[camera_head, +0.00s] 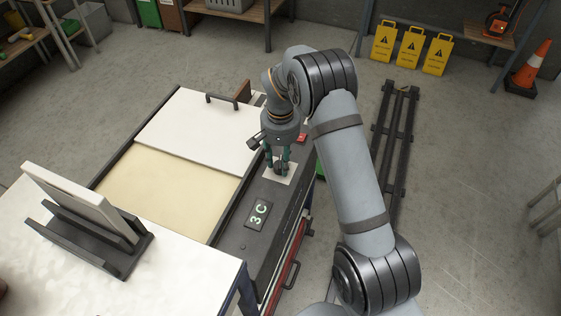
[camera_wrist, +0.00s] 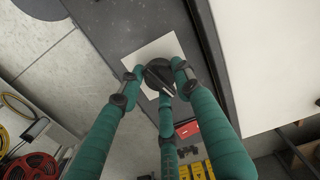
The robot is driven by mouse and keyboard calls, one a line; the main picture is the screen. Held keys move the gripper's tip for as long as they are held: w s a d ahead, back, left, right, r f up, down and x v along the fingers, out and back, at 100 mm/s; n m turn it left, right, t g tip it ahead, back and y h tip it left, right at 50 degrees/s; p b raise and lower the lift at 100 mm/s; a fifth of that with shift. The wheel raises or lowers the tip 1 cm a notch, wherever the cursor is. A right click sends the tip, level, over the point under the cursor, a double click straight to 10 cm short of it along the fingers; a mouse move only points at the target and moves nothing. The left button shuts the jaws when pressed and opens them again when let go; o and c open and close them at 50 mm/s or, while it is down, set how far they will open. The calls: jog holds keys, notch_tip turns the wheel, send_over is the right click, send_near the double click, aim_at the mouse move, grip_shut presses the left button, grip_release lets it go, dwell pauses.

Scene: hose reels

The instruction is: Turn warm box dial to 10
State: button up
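The warm box is the long box with a white sliding lid (camera_head: 205,125) and a dark side panel. A black dial (camera_wrist: 159,76) sits on a white plate (camera_wrist: 150,52) on that panel. In the head view the plate (camera_head: 291,179) shows beneath my fingers. The display (camera_head: 258,214) on the panel reads "3 C". My gripper (camera_head: 280,166) points down over the dial, with its three green fingers around it. In the wrist view the fingertips (camera_wrist: 157,80) lie close about the dial; whether all of them touch it is not clear.
A white table with a dark stand and tilted panel (camera_head: 72,200) is at the lower left. A red button (camera_head: 302,138) is on the panel behind my gripper. Yellow caution signs (camera_head: 410,48) and an orange cone (camera_head: 531,68) stand far back right.

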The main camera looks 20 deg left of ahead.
aim_at(280, 161)
jog(key=o, duration=0.4)
jog(key=shift+r, duration=0.1)
notch_tip(280, 161, up, 12)
jog(key=shift+f, duration=0.1)
dwell(0.4)
